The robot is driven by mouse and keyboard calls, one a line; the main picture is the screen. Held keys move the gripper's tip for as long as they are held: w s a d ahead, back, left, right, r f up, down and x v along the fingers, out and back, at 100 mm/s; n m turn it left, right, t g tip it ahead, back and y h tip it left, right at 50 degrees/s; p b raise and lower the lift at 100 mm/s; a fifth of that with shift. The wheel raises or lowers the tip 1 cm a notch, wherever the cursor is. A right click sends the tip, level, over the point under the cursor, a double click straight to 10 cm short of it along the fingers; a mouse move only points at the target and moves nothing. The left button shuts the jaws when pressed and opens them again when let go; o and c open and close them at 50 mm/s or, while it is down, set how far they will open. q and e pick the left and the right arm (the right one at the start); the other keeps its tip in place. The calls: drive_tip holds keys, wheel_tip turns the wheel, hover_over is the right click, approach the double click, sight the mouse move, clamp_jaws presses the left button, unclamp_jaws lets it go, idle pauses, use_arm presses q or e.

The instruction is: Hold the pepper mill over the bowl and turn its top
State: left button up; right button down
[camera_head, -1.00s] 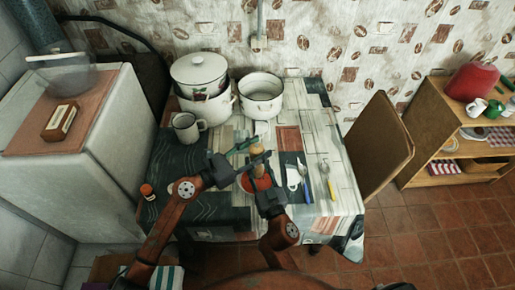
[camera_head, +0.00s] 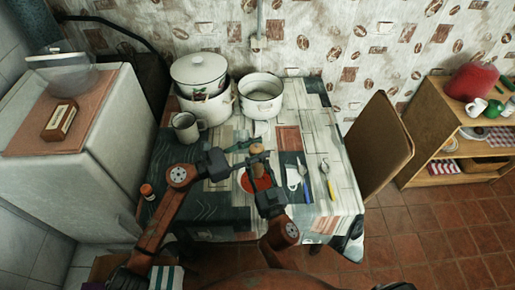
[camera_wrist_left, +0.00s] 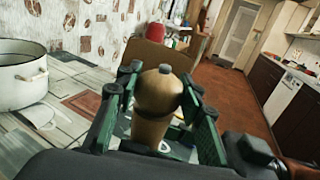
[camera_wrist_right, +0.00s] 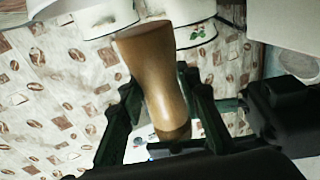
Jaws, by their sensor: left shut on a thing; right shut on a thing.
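The wooden pepper mill (camera_head: 257,150) is held above the bowl (camera_head: 241,180), which has red contents and a pale rim. My left gripper (camera_head: 250,149) comes in from the left and is shut on the mill's rounded head. The left wrist view shows this head and its small knob (camera_wrist_left: 157,92) between the green fingers. My right gripper (camera_head: 259,172) is shut on the mill's body lower down. In the right wrist view the body (camera_wrist_right: 155,75) appears base-up between the fingers. The grippers and the mill hide part of the bowl.
A lidded pot (camera_head: 200,78), an open pot (camera_head: 261,97) and a mug (camera_head: 186,127) stand at the table's back. A small jar (camera_head: 147,191) is at the left edge. Cutlery (camera_head: 328,180) lies right of the bowl. A chair (camera_head: 381,140) stands at the right.

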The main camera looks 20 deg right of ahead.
sight(257, 146)
use_arm(q)
drive_tip(key=m+g, duration=0.2)
drive_tip(key=g, duration=0.1)
drive_tip(key=m+g, duration=0.2)
drive_tip(key=g, duration=0.1)
drive_tip(key=shift+w+y, duration=0.1)
drive_tip(key=shift+y, duration=0.2)
drive_tip(key=shift+d+f+m+g+y, duration=0.1)
drive_tip(key=shift+m+g+y, duration=0.5)
drive_tip(key=shift+m+g, duration=0.65)
drive_tip(key=shift+d+f+m+g+y, duration=0.1)
drive_tip(key=shift+m+g+y, duration=0.6)
drive_tip(key=shift+g, duration=0.95)
drive_tip(key=shift+a+r+m+g, duration=0.1)
drive_tip(key=shift+a+m+g, duration=0.15)
drive_tip(key=shift+m+g, duration=0.15)
drive_tip(key=o, duration=1.2)
drive_tip(key=shift+r, duration=0.1)
drive_tip(key=shift+r, duration=0.1)
wheel_tip(257, 146, up, 10)
drive_tip(key=shift+f, duration=0.1)
